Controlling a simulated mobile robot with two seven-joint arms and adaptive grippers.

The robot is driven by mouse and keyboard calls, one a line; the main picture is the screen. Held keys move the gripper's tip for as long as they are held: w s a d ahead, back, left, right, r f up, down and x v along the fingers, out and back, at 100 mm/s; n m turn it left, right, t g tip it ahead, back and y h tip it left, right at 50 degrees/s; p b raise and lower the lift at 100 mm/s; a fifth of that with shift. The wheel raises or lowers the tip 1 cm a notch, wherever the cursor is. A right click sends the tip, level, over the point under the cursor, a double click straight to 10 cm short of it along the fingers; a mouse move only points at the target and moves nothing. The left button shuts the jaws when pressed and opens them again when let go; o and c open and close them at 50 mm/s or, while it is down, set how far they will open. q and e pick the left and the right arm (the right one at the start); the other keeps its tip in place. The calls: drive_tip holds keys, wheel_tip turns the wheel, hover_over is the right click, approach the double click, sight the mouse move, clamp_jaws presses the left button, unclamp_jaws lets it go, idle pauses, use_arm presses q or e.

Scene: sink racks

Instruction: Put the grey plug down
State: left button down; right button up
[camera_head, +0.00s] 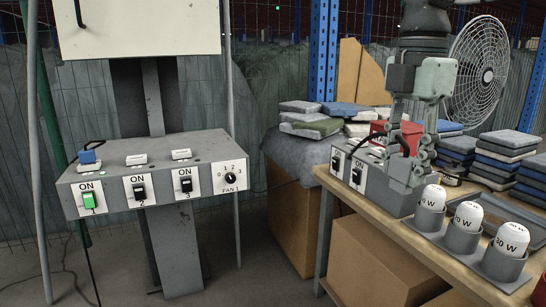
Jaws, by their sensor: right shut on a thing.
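My right gripper (420,160) comes down from the top right and points downward. Its fingers are shut on the grey plug, over the top of a grey switch box (375,180) on the wooden table (405,237). The plug is mostly hidden by the fingers. A black cable (394,134) loops beside them. I cannot tell whether the plug touches the box. My left gripper is not in view.
Lamps in grey cups (463,238) line the table's front. Folded cloths (475,155) and a fan (480,70) are behind.

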drive_tip(key=shift+s, duration=0.3)
drive_tip(key=s+d+n, duration=0.3)
drive_tip(key=d, duration=0.8)
drive_tip(key=s+d+n, duration=0.2)
drive_tip(key=d+n, duration=0.1)
drive_tip(key=d, duration=0.8)
drive_tip(key=s+d+f+n, duration=0.3)
drive_tip(key=f+n, duration=0.2)
drive_tip(key=f, duration=0.2)
drive_tip(key=s+d+f+n, duration=0.35)
drive_tip(key=f+n, duration=0.25)
drive_tip(key=f, duration=0.2)
drive_tip(key=w+a+f+n, duration=0.3)
drive_tip(key=a+f+n, duration=0.8)
drive_tip(key=a+n, duration=0.3)
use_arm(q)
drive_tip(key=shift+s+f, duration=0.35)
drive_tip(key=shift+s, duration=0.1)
use_arm(e)
drive_tip(key=w+a+n, duration=0.2)
drive_tip(key=a+n, duration=0.6)
drive_tip(key=n, duration=0.1)
drive_tip(key=w+a+n, duration=0.2)
drive_tip(key=a+n, duration=0.6)
drive_tip(key=n, duration=0.1)
drive_tip(key=shift+w+a+n, duration=0.2)
drive_tip(key=shift+w+n, duration=0.1)
drive_tip(key=shift+w, duration=0.1)
